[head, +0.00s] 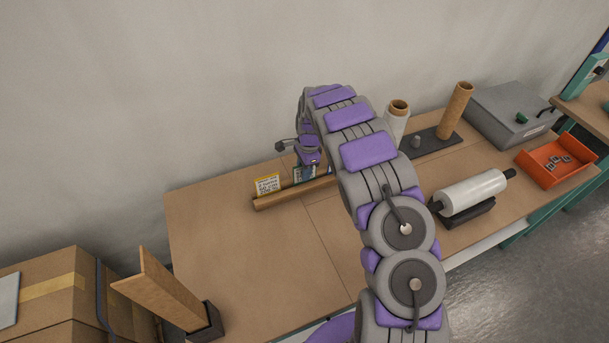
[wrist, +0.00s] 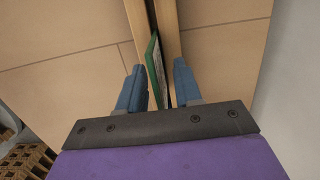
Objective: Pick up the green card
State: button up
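The green card (wrist: 154,58) stands on edge in the slot of a wooden rack (wrist: 168,18) in the wrist view. My gripper (wrist: 159,66) is open, with one blue finger on each side of the card and visible gaps between fingers and card. In the head view my gripper (head: 308,170) is over the wooden rack (head: 290,193), and the green card (head: 298,175) is partly hidden behind it. A yellow-edged card (head: 267,185) stands in the same rack, to the left of my gripper.
My arm crosses the table (head: 240,260) and hides part of the rack's right end. To the right are cardboard tubes (head: 455,110), a white roll (head: 472,192), an orange tray (head: 540,178) and a grey box (head: 512,108). The table's front left is mostly clear, beside an upright board (head: 160,288).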

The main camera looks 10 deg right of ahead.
jog(key=shift+c, duration=0.4)
grip_shut()
jog(key=shift+r, duration=0.1)
